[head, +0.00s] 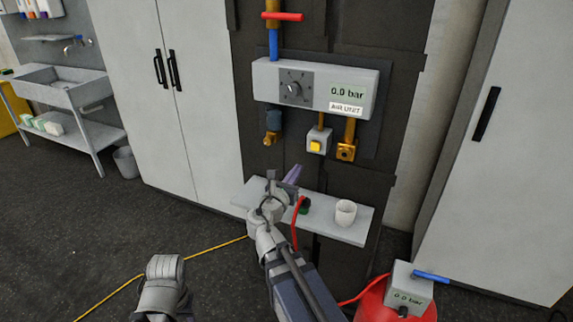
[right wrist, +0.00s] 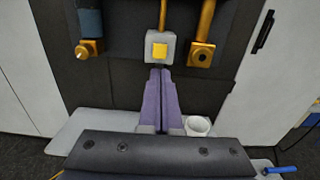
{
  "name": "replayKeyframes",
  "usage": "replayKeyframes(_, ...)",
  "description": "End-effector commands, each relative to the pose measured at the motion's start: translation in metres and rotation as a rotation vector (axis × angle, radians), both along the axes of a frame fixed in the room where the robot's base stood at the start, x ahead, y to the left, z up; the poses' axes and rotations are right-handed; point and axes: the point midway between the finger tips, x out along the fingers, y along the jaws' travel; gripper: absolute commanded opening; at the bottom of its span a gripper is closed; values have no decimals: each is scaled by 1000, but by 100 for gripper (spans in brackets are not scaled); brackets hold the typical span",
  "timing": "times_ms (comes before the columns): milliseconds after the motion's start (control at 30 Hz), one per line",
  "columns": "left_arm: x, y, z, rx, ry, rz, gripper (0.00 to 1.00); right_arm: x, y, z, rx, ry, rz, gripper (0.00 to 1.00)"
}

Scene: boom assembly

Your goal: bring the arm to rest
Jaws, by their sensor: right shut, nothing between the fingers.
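My right gripper (head: 294,173) has purple fingers and is in front of the wall panel, over the small shelf (head: 235,195). In the right wrist view its fingers (right wrist: 160,74) lie side by side, shut and empty. Their tips appear just below the grey box with a yellow button (right wrist: 160,50); I cannot tell whether they touch it. The button box also shows in the head view (head: 315,146), above and right of the gripper. A grey part of my left arm shows at the bottom left of the head view; no left fingers show.
The air unit (head: 318,85) reads 0.0 bar, with brass fittings below it. A white cup (head: 345,213) stands on the shelf. A red tank with a grey gauge box (head: 408,290) stands at lower right. A yellow cable (head: 200,252) crosses the floor. Cabinets flank the panel.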

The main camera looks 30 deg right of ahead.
Motion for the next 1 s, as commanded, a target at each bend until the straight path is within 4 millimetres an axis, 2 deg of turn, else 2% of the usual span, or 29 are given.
replayKeyframes(167,0,0,0,0,0,0,55,0,0,0,3,-2,-1,0)
replayKeyframes(267,0,0,1,0,0,0,55,-3,4,-7,77,-36,-13,0)
replayKeyframes(367,0,0,4,0,0,0,55,-11,16,-28,294,-136,-59,0)
replayKeyframes(467,0,0,7,0,0,0,55,-27,41,-65,626,-270,-167,0)
replayKeyframes(567,0,0,10,0,0,0,55,-49,79,-107,961,-389,-339,0)
replayKeyframes(600,0,0,11,0,0,0,55,-59,97,-124,1083,-426,-423,0)
replayKeyframes(733,0,0,15,0,0,0,55,-99,163,-167,1402,-507,-744,0)
replayKeyframes(800,0,0,16,0,0,0,55,-121,197,-182,1510,-527,-921,0)
replayKeyframes(900,0,0,18,0,0,0,55,-150,237,-195,1593,-535,-1141,0)
replayKeyframes(1000,0,0,19,0,0,0,55,-172,265,-199,1624,-533,-1304,0)
